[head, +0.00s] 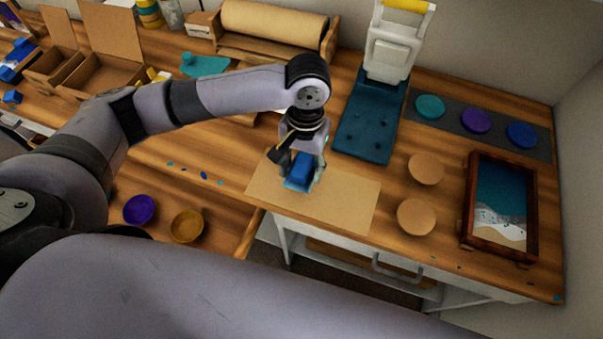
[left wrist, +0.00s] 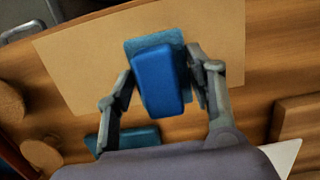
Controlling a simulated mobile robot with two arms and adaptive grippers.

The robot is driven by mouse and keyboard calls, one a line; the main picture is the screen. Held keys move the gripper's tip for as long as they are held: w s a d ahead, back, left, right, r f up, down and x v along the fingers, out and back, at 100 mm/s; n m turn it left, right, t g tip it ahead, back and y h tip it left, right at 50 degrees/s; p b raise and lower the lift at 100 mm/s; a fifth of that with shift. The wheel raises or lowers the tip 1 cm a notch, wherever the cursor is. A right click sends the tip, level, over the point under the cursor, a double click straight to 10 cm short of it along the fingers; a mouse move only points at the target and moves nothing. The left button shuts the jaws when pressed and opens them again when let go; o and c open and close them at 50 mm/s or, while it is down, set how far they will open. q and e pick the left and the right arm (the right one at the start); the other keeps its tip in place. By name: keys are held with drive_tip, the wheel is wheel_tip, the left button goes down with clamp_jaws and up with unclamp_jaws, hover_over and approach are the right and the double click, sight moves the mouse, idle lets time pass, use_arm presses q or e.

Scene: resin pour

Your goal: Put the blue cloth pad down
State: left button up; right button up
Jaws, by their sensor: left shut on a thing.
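The blue cloth pad (head: 300,174) is a rounded dark blue block with a flatter teal-blue layer under it. My left gripper (head: 302,168) points down and is shut on the pad over the brown paper sheet (head: 345,205). In the left wrist view the pad (left wrist: 160,80) sits between the two fingers (left wrist: 163,85), with its teal layer showing at the far end and right side. The pad is over the paper there too; I cannot tell whether it touches it. My right gripper is not in view.
Two round wooden discs (head: 426,169) lie right of the paper, before a framed resin tray (head: 465,205). A white press-like device on a teal base (head: 367,130) stands behind. Small blue spots dot the wood left of the paper. Bare paper remains around the pad.

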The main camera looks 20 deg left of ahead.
sight(305, 159)
use_arm(q)
drive_tip(key=shift+f, duration=2)
drive_tip(key=o, duration=1.2)
drive_tip(key=shift+c, duration=0.2)
drive_tip(key=r, duration=0.4)
drive_tip(key=w+r, duration=0.1)
drive_tip(key=r, duration=0.7)
drive_tip(key=shift+w, duration=0.2)
